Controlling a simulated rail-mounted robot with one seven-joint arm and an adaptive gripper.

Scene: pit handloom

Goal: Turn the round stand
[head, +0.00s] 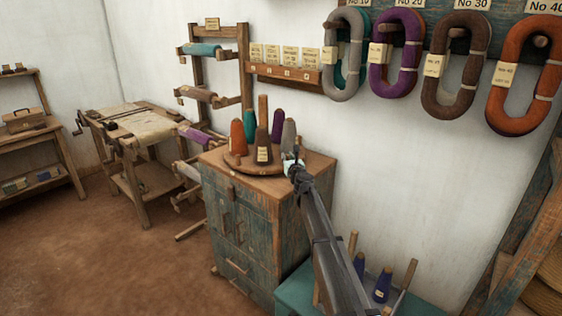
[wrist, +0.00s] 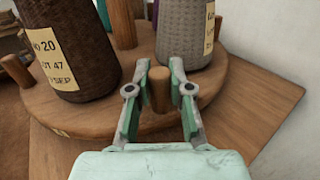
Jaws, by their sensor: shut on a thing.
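The round stand (head: 237,163) is a wooden disc on top of the worn blue-green cabinet, carrying several yarn cones around a centre post (head: 263,108). It also shows in the wrist view (wrist: 80,118), with short wooden pegs on its rim. My gripper (wrist: 160,88) is at the near right edge of the disc, its two fingers shut on either side of a wooden peg (wrist: 159,92). A brown cone (wrist: 72,50) labelled No 20 stands left of it and a grey cone (wrist: 185,35) just behind. In the head view my gripper (head: 293,165) partly hides the stand's right edge.
The cabinet (head: 240,215) stands against the white wall. Yarn hanks (head: 395,80) hang on pegs above right. A teal box (head: 295,290) with blue cones stands below my arm. A bench (head: 125,130) and rack (head: 195,75) stand left. The floor at front left is clear.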

